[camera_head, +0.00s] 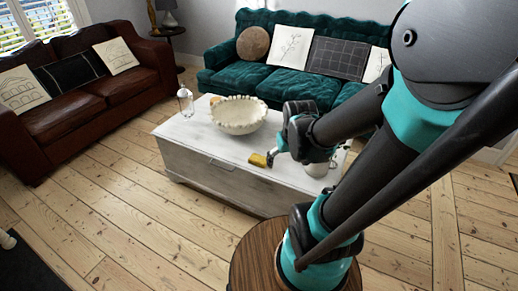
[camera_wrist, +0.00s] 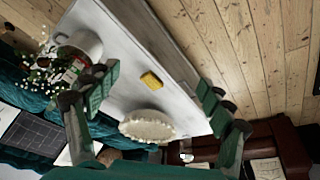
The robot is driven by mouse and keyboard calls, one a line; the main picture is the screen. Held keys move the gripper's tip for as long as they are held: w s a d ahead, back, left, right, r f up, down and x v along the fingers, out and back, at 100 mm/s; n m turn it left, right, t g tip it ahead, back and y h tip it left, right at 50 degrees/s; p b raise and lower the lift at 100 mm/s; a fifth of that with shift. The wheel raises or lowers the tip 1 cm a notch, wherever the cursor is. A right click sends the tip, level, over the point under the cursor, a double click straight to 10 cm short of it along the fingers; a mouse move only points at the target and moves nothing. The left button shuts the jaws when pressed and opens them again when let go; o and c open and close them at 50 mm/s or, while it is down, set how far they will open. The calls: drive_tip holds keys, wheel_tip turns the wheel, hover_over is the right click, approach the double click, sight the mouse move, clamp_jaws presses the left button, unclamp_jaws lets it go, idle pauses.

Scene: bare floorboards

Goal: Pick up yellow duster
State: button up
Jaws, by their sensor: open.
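The yellow duster (camera_head: 258,160) lies on the white coffee table (camera_head: 225,166) near its front edge, in the head view. In the wrist view the yellow duster (camera_wrist: 151,80) shows as a small yellow block on the table top, between and beyond my fingers. My gripper (camera_head: 277,151) hangs over the table just right of the duster in the head view. In the wrist view my gripper (camera_wrist: 155,90) has its two fingers spread wide with nothing between them. The duster appears apart from the fingers.
A scalloped white bowl (camera_head: 238,114) and a glass bottle (camera_head: 186,101) stand on the table. A white pot (camera_wrist: 80,45) with flowers is at its other end. A teal sofa (camera_head: 270,82) stands behind, a brown leather sofa (camera_head: 70,120) at left. Floorboards in front are clear.

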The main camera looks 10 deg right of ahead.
drive_tip(key=w+r+n, duration=0.1)
drive_tip(key=w+n, duration=0.1)
drive_tip(key=w, duration=0.8)
drive_tip(key=n+g, duration=0.4)
drive_tip(key=n, duration=0.4)
hover_over(258, 158)
wheel_tip(258, 158, down, 28)
drive_tip(key=shift+a, duration=0.15)
drive_tip(key=shift+s+d+f, duration=0.1)
drive_tip(key=shift+d+f, duration=0.05)
drive_tip(key=shift+f, duration=1.25)
drive_tip(key=shift+s+d+f, duration=0.1)
drive_tip(key=shift+f, duration=1.3)
drive_tip(key=shift+c, duration=0.5)
drive_tip(key=c, duration=1.2)
